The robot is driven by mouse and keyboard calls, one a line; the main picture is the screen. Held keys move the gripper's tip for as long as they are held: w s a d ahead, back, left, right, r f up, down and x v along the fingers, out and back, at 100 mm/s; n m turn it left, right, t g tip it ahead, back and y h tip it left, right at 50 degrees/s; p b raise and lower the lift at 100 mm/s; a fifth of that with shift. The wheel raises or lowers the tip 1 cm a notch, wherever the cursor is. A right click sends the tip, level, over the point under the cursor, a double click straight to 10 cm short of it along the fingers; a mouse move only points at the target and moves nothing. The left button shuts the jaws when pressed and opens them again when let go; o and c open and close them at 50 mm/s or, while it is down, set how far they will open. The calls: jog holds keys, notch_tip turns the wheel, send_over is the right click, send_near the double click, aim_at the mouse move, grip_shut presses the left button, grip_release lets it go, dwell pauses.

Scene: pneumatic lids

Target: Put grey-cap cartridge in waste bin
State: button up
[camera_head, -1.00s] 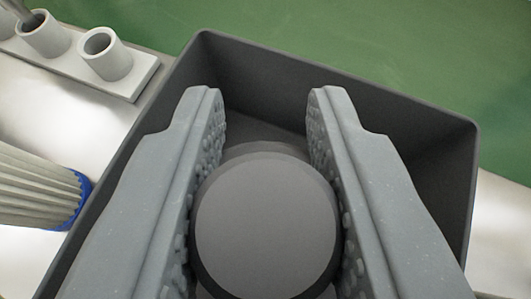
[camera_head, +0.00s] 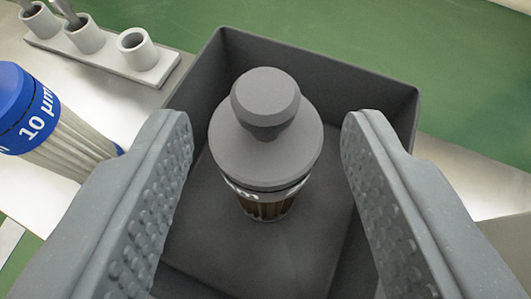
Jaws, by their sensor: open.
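The grey-cap cartridge (camera_head: 266,150) stands inside the dark grey waste bin, near its back wall. It looks upright, with its round knob and cap toward me and a strip of brown body showing below. The waste bin (camera_head: 385,100) is an open square box, and its bare floor shows in front of the cartridge. My gripper (camera_head: 268,130) is open above the bin, with one finger on each side of the cartridge and a clear gap to both. The lower part of the cartridge is mostly hidden by its cap.
A grey rack with several round sockets (camera_head: 137,50) is at the upper left. Green floor (camera_head: 440,60) shows beyond the bin.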

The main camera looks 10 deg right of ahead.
jog(key=shift+p+v, duration=0.35)
jog(key=shift+v, duration=1.95)
jog(key=shift+f, duration=0.1)
jog(key=w+a+r+n+t+y, duration=0.1)
jog(key=a+r+y, duration=0.1)
jog(key=r, duration=1.4)
jog(key=w+a+r+t+y, duration=0.1)
jog(key=w+a+r, duration=0.1)
jog(key=r, duration=1.4)
jog(key=s+d+r, duration=0.1)
jog(key=s+r, duration=0.5)
jog(key=r, duration=0.3)
jog(key=s+d+r+n+t, duration=0.1)
jog(key=s+d+r, duration=0.1)
jog(key=s+r, duration=0.4)
jog(key=s+d+r, duration=0.1)
jog(key=s+r, duration=0.5)
jog(key=r, duration=0.6)
jog(key=shift+d+r+n+t, duration=0.15)
jog(key=shift+d+n+t, duration=0.15)
jog(key=shift+d+n, duration=0.1)
jog(key=shift+a, duration=0.1)
jog(key=shift+r, duration=0.1)
